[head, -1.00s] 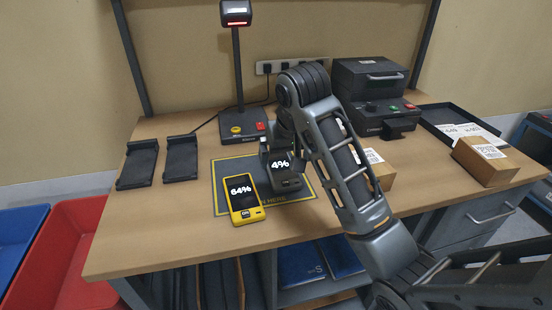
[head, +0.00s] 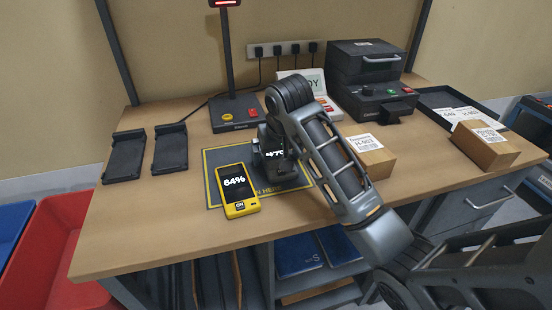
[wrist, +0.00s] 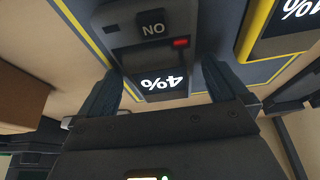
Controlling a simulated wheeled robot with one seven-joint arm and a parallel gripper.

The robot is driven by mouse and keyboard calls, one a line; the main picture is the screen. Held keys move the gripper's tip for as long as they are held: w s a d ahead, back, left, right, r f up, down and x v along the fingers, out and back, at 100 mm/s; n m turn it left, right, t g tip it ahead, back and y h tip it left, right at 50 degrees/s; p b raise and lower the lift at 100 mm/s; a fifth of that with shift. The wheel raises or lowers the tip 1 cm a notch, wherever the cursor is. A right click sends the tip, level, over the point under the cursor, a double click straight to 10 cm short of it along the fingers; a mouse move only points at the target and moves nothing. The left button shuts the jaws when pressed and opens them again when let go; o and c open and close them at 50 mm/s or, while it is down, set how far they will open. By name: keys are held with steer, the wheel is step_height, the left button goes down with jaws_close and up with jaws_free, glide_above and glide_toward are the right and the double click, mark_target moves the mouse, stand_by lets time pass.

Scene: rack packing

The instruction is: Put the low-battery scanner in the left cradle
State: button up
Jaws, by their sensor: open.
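The dark scanner showing 4% (head: 275,154) lies on the grey, yellow-edged mat (head: 222,157), partly hidden by my gripper in the head view. In the wrist view the same scanner (wrist: 150,52) shows its 4% screen, a red light and an ON label. My gripper (wrist: 160,85) is open, with one finger on each side of the scanner's screen end; I cannot tell if they touch it. A yellow scanner showing 64% (head: 237,190) lies left of it. The left cradle (head: 124,158) and right cradle (head: 170,150) are dark and empty at the table's left.
A scanner stand (head: 230,90) rises behind the mat. A dark machine (head: 365,80) stands at the back right. A labelled box (head: 370,157) and another box (head: 484,146) are to the right. The wooden tabletop (head: 140,220) is clear at front left.

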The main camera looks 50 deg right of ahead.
steer(key=c, duration=1.2)
steer(key=shift+c, duration=0.5)
steer(key=shift+r, duration=0.2)
